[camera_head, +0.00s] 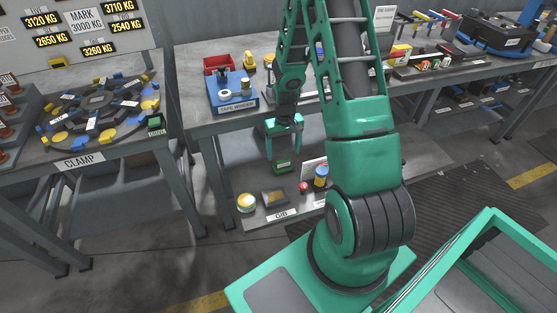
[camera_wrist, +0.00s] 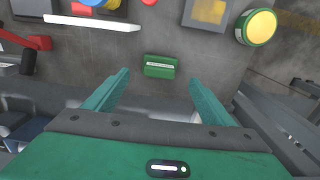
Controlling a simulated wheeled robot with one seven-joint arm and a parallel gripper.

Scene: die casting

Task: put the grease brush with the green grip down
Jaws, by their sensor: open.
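A small green block with a pale label strip (camera_wrist: 160,66) lies on the grey lower shelf and shows between my fingers in the wrist view. It also shows in the head view (camera_head: 283,167), just below my gripper. No bristles are visible on it, so I cannot tell whether it is the grease brush with the green grip. My gripper (camera_head: 284,148) is open, pointing down over the shelf. Its two green fingers (camera_wrist: 159,82) are spread wide with nothing held between them. The block appears apart from both fingers.
The shelf (camera_head: 262,219) also holds a yellow-topped round tin (camera_head: 247,202), a dark flat box (camera_head: 273,197), a red ball (camera_head: 303,187) and a blue-and-yellow cylinder (camera_head: 320,176). The worktop above carries a blue tape winder (camera_head: 233,94) and a red bin (camera_head: 218,63). Bare shelf surrounds the green block.

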